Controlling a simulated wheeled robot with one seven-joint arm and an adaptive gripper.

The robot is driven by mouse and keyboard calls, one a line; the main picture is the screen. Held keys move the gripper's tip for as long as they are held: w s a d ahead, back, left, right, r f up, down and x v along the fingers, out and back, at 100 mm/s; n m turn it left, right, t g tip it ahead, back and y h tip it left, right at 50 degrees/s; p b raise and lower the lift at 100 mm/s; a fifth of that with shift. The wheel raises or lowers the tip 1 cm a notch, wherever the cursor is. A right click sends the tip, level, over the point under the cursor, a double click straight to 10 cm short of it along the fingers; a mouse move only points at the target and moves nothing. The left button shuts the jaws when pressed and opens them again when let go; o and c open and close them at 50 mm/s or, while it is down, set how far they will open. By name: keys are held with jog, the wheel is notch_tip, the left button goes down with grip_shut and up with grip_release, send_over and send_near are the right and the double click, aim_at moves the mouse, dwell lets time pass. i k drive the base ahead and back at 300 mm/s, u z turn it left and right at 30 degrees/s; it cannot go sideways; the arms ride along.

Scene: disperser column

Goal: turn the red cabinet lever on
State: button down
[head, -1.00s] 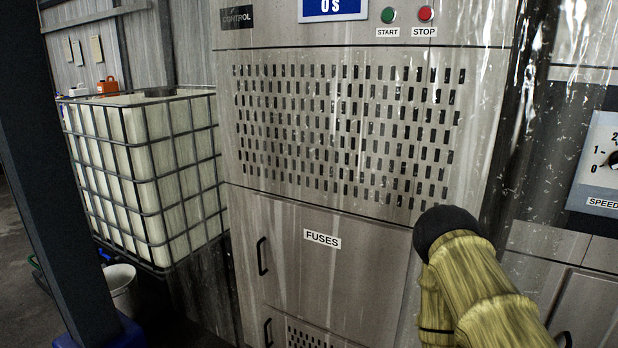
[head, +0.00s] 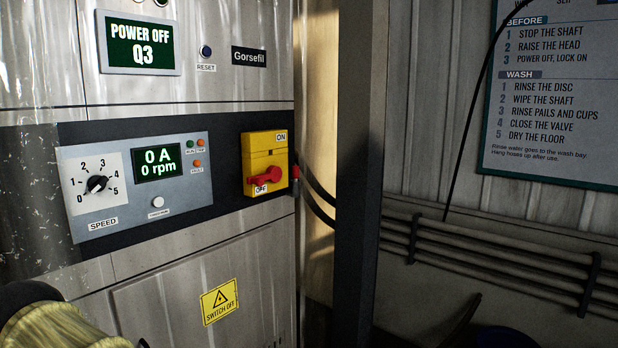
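The red cabinet lever (head: 264,177) sits on a yellow switch plate (head: 265,143) on the cabinet's dark panel strip, right of the speed controls. It lies roughly sideways near the lower OFF label; the ON label is at the plate's top right. The upper display (head: 139,43) reads POWER OFF Q3, and the lower display (head: 157,164) reads 0 A and 0 rpm. Part of my arm, with a yellowish cover and dark end, shows at the lower left corner. My gripper itself does not show.
The cabinet carries a speed dial (head: 96,184) and a yellow SWITCH OFF warning sign (head: 219,301). A dark post (head: 358,170) stands right of the cabinet. Pipes (head: 480,265) run along the wall below a wash instruction board (head: 552,100). Cables bend beside the switch.

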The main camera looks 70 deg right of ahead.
aim_at(273, 173)
jog(key=z, duration=2.4)
jog(key=i, duration=0.65)
jog(key=u, duration=0.1)
